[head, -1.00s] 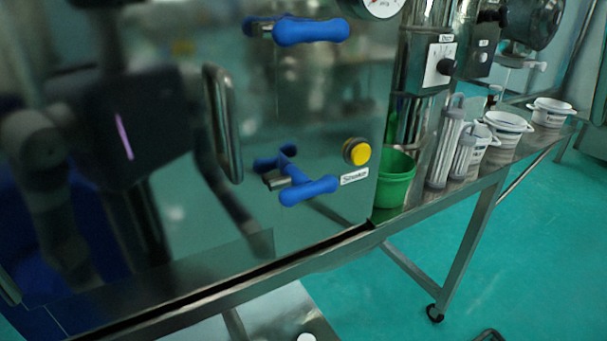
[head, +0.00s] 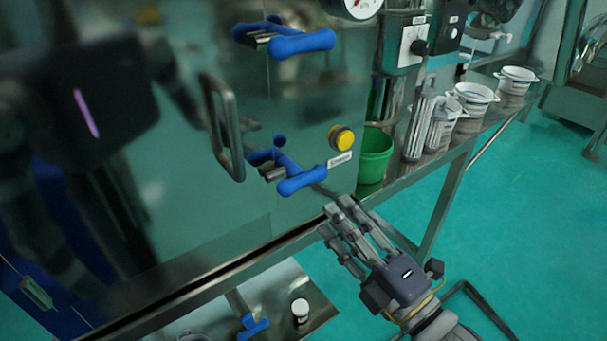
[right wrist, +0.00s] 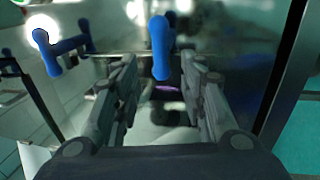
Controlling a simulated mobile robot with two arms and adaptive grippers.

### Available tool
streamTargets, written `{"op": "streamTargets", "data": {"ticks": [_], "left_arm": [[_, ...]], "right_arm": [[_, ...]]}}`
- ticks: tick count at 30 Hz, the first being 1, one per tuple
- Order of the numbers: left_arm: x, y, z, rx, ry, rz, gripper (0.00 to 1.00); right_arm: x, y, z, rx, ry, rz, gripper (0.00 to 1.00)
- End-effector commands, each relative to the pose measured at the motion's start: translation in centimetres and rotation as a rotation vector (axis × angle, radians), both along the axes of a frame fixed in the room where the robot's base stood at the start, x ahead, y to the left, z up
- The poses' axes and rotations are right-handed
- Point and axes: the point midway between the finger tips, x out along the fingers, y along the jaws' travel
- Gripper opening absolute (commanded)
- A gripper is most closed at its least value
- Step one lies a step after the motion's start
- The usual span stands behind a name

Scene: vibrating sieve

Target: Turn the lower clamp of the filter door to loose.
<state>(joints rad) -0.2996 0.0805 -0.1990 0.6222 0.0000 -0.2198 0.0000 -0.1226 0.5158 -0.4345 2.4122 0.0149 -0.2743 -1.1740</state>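The lower clamp (head: 300,182) is a blue T-shaped handle on a metal pin on the glossy filter door (head: 240,235), left of and below a yellow button. The similar upper clamp (head: 303,44) sits above it. My right gripper (head: 336,216) is just below and right of the lower clamp, pointing at it, apart from it. In the right wrist view its two fingers (right wrist: 160,92) are spread and empty, with the lower clamp's blue handle (right wrist: 161,46) ahead between them. The upper clamp (right wrist: 48,52) shows at left there. My left gripper is not in view.
A yellow button (head: 342,138) and a metal door handle (head: 224,130) flank the lower clamp. A green bucket (head: 375,155) stands to its right, with clear cylinders (head: 420,128) and white pots (head: 472,98) beyond. A white-capped bottle (head: 300,310) is on the low shelf.

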Motion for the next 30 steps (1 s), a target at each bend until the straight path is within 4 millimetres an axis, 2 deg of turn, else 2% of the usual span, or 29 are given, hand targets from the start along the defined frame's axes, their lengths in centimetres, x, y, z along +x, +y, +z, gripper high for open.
{"op": "streamTargets", "data": {"ticks": [5,9,18,30], "left_arm": [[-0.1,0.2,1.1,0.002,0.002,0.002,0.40],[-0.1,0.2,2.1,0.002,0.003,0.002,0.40],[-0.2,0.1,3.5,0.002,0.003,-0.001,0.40],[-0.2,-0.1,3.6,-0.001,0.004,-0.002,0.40]], "right_arm": [[1.8,1.3,0.9,0.001,-0.003,0.000,0.39],[4.0,2.9,1.6,0.003,-0.003,0.000,0.39],[7.6,5.5,2.1,0.002,0.001,-0.001,0.39],[8.3,6.1,2.1,0.001,0.001,0.000,0.39]]}}
